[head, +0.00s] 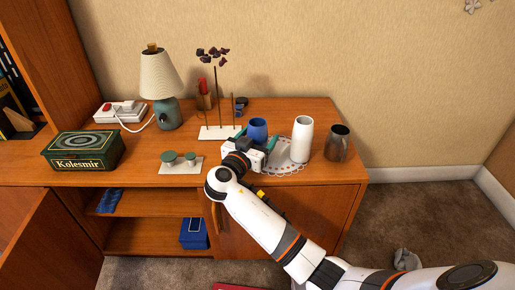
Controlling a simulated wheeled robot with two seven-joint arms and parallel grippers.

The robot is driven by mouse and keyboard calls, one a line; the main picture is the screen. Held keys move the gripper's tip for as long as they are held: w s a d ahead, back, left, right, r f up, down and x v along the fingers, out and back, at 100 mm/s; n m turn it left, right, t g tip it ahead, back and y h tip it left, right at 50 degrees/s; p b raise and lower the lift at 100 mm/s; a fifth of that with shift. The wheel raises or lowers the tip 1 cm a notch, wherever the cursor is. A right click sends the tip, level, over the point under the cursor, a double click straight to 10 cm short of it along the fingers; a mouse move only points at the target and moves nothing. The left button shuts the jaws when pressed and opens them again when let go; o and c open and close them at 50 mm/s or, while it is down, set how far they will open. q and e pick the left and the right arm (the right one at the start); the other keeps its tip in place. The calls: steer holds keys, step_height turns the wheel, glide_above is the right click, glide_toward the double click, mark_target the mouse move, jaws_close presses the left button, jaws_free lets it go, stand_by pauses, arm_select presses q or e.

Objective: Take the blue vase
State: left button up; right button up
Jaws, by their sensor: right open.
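The blue vase (258,128) stands on the wooden cabinet top, near its middle, behind my right gripper. Its lower part is partly hidden by the gripper. My right gripper (256,140) is open, with its teal fingers pointing toward the vase, one on the left and one on the right. I cannot tell whether the fingers touch it. My left gripper is not in view.
A white vase (301,139) stands on a lace doily (285,168) close to the right of the gripper. A grey metal mug (337,143) is further right. A white stand with thin rods (219,132), a lamp (160,85) and a green tin (83,151) are to the left.

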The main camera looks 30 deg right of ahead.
steer(key=shift+w+d, duration=0.45)
steer(key=shift+d, duration=0.15)
steer(key=c, duration=1.2)
